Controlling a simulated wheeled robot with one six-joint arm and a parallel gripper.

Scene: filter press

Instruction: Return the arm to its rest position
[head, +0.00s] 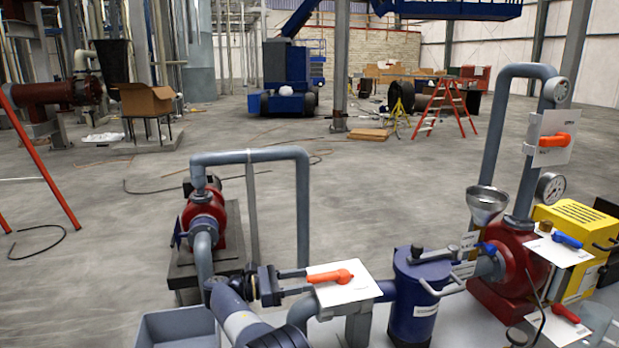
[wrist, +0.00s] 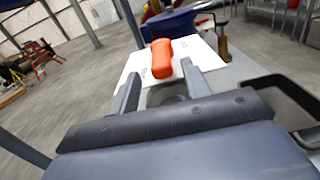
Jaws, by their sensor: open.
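My gripper (head: 308,279) is in the lower middle of the head view, reaching right, with its two fingers apart. Its fingertips are at the left edge of a white plate (head: 345,293) that carries an orange valve handle (head: 330,277). In the wrist view, the open fingers (wrist: 160,85) point at the same orange handle (wrist: 162,60). The handle shows at and beyond the fingertips, and nothing is seen gripped. Whether the fingers touch the handle or plate cannot be told. My arm comes up from the bottom of the head view.
A blue canister (head: 414,300) stands right of the plate. Further right are a metal funnel (head: 487,203), a red pump (head: 508,272) and a yellow unit (head: 572,235). A grey pipe loop (head: 250,155) and red pump (head: 203,222) stand behind my arm. Open floor (head: 400,200) lies beyond.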

